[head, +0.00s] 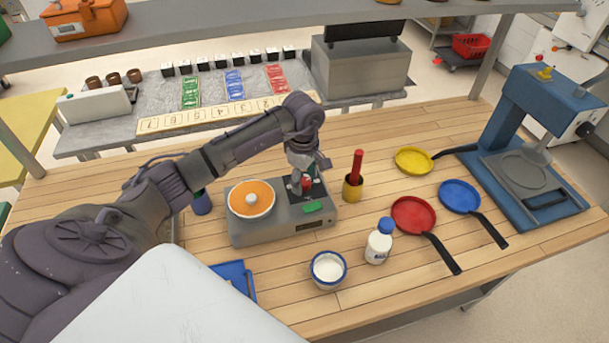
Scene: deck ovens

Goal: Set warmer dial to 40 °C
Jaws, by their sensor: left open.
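A green piece (313,206) is on the warmer's front right. My right gripper is not in view.
Yellow, red and blue pans (460,195) and a blue press (520,180) lie further right. An overhead shelf (200,30) crosses the back.

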